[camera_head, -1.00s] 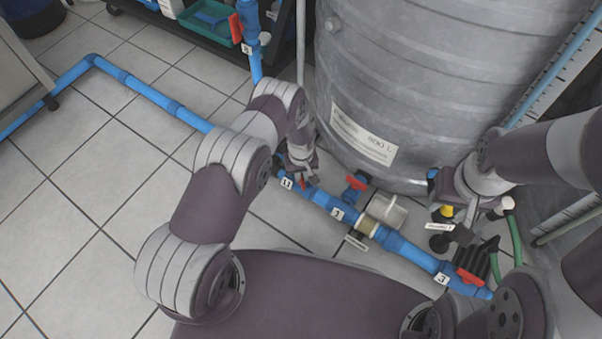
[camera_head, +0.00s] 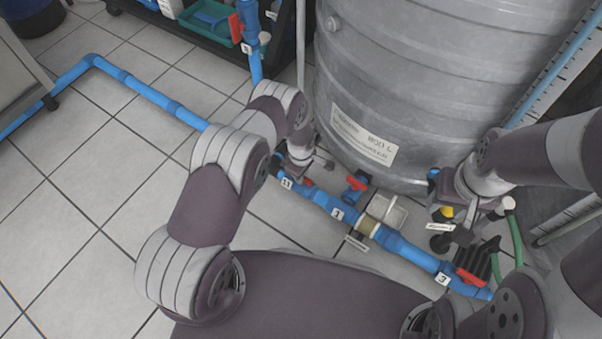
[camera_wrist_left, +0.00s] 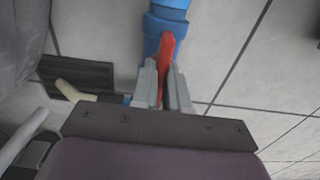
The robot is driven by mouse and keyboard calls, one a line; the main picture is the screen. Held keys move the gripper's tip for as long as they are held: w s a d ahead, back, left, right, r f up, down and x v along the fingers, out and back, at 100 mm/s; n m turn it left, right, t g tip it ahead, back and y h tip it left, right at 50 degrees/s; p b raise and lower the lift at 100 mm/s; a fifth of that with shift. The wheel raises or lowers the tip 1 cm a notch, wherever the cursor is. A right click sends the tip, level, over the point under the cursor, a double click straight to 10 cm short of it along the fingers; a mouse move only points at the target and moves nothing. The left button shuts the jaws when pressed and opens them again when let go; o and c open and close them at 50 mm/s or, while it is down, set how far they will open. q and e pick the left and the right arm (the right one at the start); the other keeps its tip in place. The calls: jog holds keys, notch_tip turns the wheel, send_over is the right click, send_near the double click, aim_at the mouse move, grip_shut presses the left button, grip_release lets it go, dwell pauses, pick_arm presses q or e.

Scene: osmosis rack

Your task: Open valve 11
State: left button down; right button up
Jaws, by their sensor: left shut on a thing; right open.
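Valve 11 sits on the blue floor pipe, marked by a white "11" tag (camera_head: 287,183). Its red handle (camera_wrist_left: 166,56) shows in the left wrist view, lying along the blue pipe (camera_wrist_left: 165,18). My left gripper (camera_wrist_left: 167,88) is shut on that handle, one finger on each side. In the head view my left gripper (camera_head: 298,170) is partly hidden by its own wrist, and only a little red (camera_head: 308,182) shows beside it. My right gripper (camera_head: 478,225) is open at the right, near a yellow part beside the tank.
A large grey tank (camera_head: 430,90) stands just behind the pipe. Other red-handled valves are near: one by tag 1 (camera_head: 337,213), one by tag 3 (camera_head: 442,279). A white tray (camera_head: 390,214) lies near the pipe.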

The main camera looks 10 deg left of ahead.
pick_arm(q)
jog(key=shift+f+n, duration=0.1)
jog(key=shift+n, duration=0.2)
jog(key=c, duration=1.1)
grip_release()
jog(key=shift+c, duration=0.2)
notch_tip(320, 180, up, 13)
jog(key=p, duration=0.7)
jog(key=shift+f, duration=0.15)
